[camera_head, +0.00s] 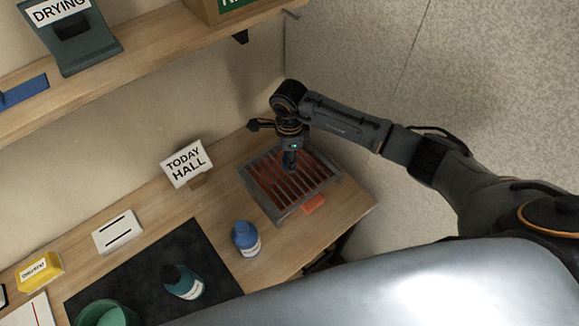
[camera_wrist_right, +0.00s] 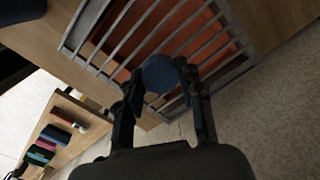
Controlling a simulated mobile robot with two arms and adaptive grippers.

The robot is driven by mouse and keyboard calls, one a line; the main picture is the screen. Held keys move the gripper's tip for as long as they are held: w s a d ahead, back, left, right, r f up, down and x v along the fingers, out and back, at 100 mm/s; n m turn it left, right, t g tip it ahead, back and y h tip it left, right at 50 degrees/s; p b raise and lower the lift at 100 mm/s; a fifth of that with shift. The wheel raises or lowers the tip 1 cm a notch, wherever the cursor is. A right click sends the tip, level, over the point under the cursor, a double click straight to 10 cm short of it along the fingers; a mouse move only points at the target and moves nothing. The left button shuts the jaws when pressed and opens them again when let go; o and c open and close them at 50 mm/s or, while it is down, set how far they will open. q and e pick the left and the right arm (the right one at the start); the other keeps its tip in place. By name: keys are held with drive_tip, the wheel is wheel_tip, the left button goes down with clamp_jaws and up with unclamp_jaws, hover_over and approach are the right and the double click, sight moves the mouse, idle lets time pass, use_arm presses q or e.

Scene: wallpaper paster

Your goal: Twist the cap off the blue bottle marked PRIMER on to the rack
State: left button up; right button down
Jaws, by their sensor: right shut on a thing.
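The blue bottle (camera_head: 245,239) stands upright on the wooden table, left of the rack; its white label is too small to read. The grey slatted rack (camera_head: 247,180), orange under its bars, is at the table's far right; it also shows in the right wrist view (camera_wrist_right: 78,40). My right gripper (camera_head: 290,163) points down over the rack. In the right wrist view its fingers (camera_wrist_right: 160,80) are shut on a round blue cap (camera_wrist_right: 158,72), with the rack bars behind it. I cannot tell whether the cap touches the bars. My left gripper is not in view.
A green bowl (camera_head: 107,314), a yellow block (camera_head: 40,271), a white slotted box (camera_head: 117,232) and a "TODAY HALL" sign (camera_head: 186,163) are left. A shelf (camera_head: 150,50) runs above.

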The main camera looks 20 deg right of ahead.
drive_tip(key=f+b, duration=0.1)
drive_tip(key=f, duration=0.1)
drive_tip(key=f+b, duration=0.1)
drive_tip(key=f, duration=0.1)
drive_tip(key=shift+w+d+b, duration=0.15)
drive_tip(key=shift+w+b, duration=0.2)
drive_tip(key=shift+w, duration=0.05)
drive_tip(key=shift+r, duration=0.1)
drive_tip(key=shift+s+f, duration=0.1)
drive_tip(key=shift+f, duration=0.1)
drive_tip(key=c, duration=0.8)
unclamp_jaws()
drive_tip(key=shift+c, duration=0.2)
